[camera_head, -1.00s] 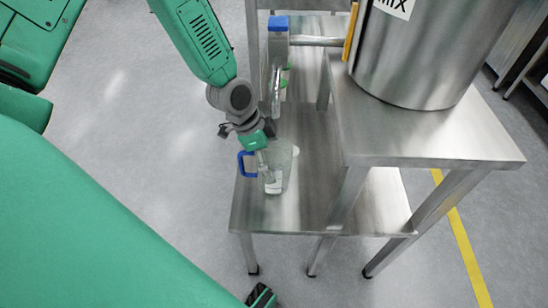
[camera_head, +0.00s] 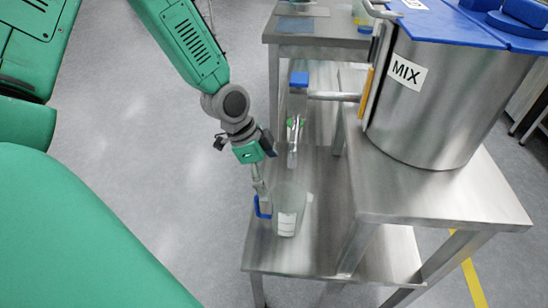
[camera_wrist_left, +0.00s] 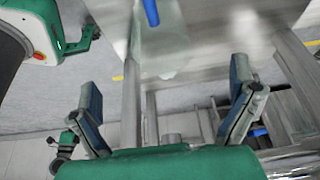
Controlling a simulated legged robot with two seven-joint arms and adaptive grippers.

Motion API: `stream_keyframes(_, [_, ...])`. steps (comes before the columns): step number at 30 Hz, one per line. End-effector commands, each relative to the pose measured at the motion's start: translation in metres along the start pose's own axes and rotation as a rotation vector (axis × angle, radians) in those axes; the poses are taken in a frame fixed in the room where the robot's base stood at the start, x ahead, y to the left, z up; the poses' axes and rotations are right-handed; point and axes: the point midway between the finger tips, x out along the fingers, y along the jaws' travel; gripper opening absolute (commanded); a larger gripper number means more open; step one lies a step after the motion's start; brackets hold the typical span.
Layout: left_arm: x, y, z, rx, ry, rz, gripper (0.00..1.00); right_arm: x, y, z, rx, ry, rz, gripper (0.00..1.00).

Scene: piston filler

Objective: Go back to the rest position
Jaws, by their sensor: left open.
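A clear jug (camera_head: 288,212) with a blue handle (camera_head: 262,207) and a white label stands upright on the low steel shelf (camera_head: 285,262). My left gripper (camera_head: 260,184) is above the handle, pointing down, and overlaps its top in the head view. In the left wrist view, my left gripper (camera_wrist_left: 165,105) has its two fingers spread wide with nothing between them. The jug (camera_wrist_left: 165,45) and its blue handle (camera_wrist_left: 150,12) show beyond the fingers at the top, seemingly apart from them. My right gripper cannot be made out.
A steel tank (camera_head: 450,100) marked MIX, with a blue lid, stands on a higher steel table (camera_head: 440,190) at right. Its outlet pipe and nozzle (camera_head: 293,140) hang behind the jug. Bare grey floor (camera_head: 120,160) lies left of the shelf.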

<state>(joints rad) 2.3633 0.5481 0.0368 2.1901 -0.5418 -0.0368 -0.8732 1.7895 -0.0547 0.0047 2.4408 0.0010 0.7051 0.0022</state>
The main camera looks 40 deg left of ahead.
Motion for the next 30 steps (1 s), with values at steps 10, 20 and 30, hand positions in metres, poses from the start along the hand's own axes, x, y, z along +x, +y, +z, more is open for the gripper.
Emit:
stream_keyframes(10, [0.006,0.008,0.002,-0.036,-0.013,0.007,1.0,-0.002,0.0,0.0,0.0,0.0,0.0,0.4])
stream_keyframes(20, [0.068,0.125,0.064,-0.637,-0.222,-0.05,1.0,-0.025,0.0,-0.001,0.0,0.0,0.0,0.4])
stream_keyframes(30, [0.073,0.189,0.117,-0.944,-0.322,-0.217,1.0,-0.035,0.0,-0.002,0.0,0.0,0.0,0.4])
